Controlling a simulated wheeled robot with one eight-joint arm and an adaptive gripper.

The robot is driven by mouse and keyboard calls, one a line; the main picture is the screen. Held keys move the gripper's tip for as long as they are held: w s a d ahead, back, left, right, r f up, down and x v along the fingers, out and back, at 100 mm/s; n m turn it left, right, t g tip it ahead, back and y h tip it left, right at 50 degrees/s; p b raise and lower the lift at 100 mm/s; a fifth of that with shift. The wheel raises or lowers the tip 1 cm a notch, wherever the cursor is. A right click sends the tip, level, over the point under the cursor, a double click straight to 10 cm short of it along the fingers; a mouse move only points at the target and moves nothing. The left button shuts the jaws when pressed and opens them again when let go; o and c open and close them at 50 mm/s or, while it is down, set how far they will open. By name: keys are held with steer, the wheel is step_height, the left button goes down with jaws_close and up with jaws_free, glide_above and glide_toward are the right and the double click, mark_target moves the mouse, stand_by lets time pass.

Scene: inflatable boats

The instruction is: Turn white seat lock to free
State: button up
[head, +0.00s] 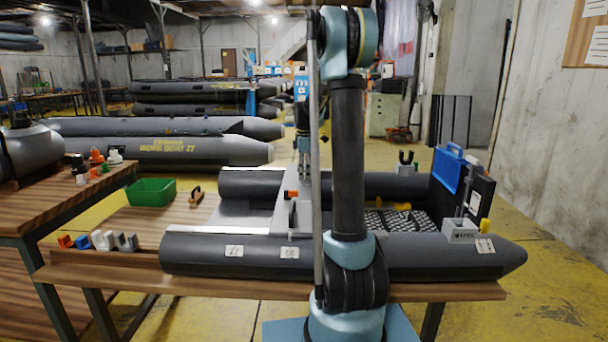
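A pale grey-white seat board (283,221) lies across the grey inflatable boat (210,252) on the table. An orange lock-like part (291,194) and a dark upright handle (292,214) sit on the board. No clearly white lock shows there, and the lock's setting is too small to read. My arm stands in front and covers the board's right side. My gripper (304,148) hangs pointing down above the far part of the seat board, partly behind my arm. It seems apart from the board. Whether its fingers are open or shut is unclear.
A green bin (152,191) and a brown-handled tool (196,196) lie left of the boat. Several coloured clips (98,240) stand at the table's left front. A blue case (448,170) and a grey box (459,231) are at the boat's right end. More boats lie behind.

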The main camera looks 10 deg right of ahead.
steer(key=shift+w, duration=0.1)
steer(key=shift+c, duration=0.4)
steer(key=m, duration=0.4)
steer(key=shift+w+a+m, duration=0.15)
steer(key=shift+a+m, duration=0.15)
steer(key=shift+m, duration=0.1)
steer(key=m, duration=0.4)
steer(key=shift+w+a+m, duration=0.15)
steer(key=shift+w+m, duration=0.05)
steer(key=shift+m, duration=0.1)
steer(key=m, duration=0.4)
steer(key=shift+w+a, duration=0.1)
steer(key=shift+w, duration=0.2)
steer(key=shift+w+m, duration=0.15)
steer(key=shift+m, duration=1)
steer(key=shift+w+m, duration=0.1)
steer(key=shift+m, duration=1.05)
steer(key=o, duration=1.1)
